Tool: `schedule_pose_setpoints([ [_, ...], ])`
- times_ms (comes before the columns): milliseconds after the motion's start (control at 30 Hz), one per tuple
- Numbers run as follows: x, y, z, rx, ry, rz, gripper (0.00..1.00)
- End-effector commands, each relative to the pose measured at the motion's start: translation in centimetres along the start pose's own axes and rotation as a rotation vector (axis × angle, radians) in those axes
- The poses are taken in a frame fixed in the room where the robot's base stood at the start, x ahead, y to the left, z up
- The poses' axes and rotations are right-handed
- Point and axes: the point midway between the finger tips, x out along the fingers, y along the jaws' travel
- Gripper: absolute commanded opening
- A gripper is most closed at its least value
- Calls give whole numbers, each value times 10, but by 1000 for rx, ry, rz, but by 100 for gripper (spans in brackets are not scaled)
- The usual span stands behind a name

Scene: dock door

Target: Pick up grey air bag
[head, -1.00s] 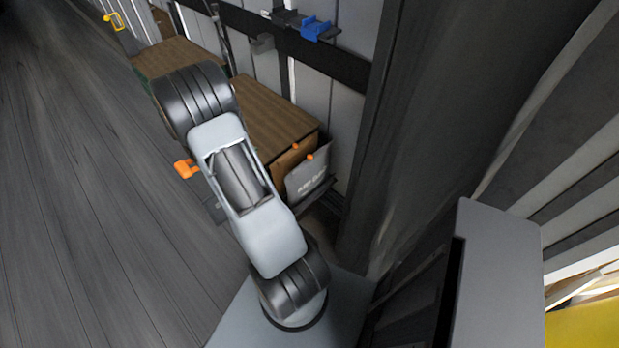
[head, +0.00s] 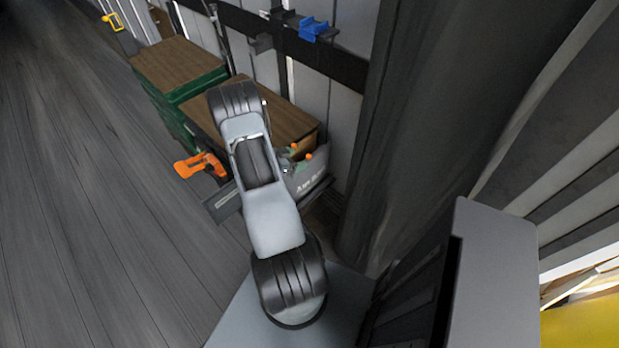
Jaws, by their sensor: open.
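The grey air bag (head: 312,181) stands upright at the near end of a wooden-topped unit, with pale lettering on its face and an orange fitting at its top edge. My arm crosses in front of its left part and hides it there. My gripper (head: 289,158) shows only in small part, as grey-green pieces emerging to the right of my arm, at the bag's top edge. It is open. Whether its fingers straddle or touch the bag cannot be seen.
An orange tool (head: 201,166) lies left of my arm. The wooden top (head: 272,112) runs behind the bag, with green crates (head: 196,86) further back. A blue holder (head: 318,32) is on the wall rail. A dark post (head: 420,110) rises at right. The left floor is clear.

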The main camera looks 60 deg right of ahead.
Motion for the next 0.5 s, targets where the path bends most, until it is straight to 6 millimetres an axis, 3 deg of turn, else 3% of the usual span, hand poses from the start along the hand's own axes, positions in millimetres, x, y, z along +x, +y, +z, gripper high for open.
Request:
schedule_pose_setpoints([
  [300, 37, 1, 1, 3, 0, 4, 74],
  [500, 51, 1, 2, 2, 0, 1, 74],
])
